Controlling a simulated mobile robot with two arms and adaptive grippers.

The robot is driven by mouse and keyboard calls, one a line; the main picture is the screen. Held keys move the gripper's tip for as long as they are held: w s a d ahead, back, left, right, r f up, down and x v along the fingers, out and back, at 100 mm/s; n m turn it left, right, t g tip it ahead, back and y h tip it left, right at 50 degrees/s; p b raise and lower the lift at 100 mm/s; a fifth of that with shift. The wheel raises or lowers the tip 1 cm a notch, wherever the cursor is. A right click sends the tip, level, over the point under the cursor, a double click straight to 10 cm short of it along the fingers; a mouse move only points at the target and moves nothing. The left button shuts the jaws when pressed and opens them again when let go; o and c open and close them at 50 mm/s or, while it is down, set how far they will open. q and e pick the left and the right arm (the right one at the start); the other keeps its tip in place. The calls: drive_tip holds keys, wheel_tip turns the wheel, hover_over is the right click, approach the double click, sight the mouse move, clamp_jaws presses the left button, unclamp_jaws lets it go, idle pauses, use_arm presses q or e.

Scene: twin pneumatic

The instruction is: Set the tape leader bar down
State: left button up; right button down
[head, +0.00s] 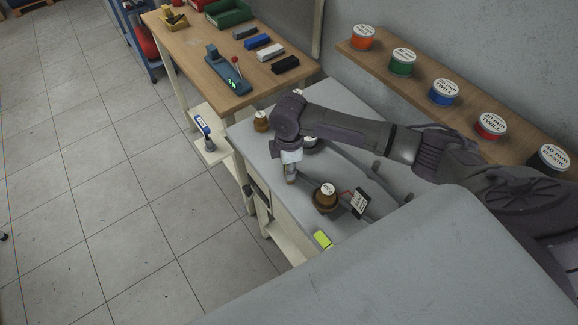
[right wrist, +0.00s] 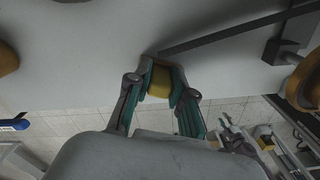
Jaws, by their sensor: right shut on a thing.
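My right gripper (head: 290,178) hangs pointing down over the front part of the grey bench (head: 262,153). In the right wrist view its two fingertips (right wrist: 160,82) are closed on the sides of a small yellow-brown block, which I take to be the tape leader bar (right wrist: 158,82). In the head view only a small brownish bit shows at the fingertips. The block is close to the bench top; I cannot tell whether it touches it. A dark flat strip (right wrist: 225,32) starts beside the fingertips and runs right across the bench. My left gripper is not in view.
A brown spool (head: 325,199) with a white label stands right of the gripper, beside a black sign (head: 360,203). Another brown piece (head: 261,121) stands at the back left. A wooden shelf (head: 463,117) holds several tape reels.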

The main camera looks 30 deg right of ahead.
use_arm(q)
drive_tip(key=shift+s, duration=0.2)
use_arm(e)
drive_tip(key=shift+f, duration=0.1)
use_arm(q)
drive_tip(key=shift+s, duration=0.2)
use_arm(e)
drive_tip(key=c, duration=1)
unclamp_jaws()
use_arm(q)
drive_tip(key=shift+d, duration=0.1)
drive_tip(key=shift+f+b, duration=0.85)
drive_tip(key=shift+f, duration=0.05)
use_arm(e)
wheel_tip(320, 180, up, 12)
drive_tip(key=shift+r, duration=0.15)
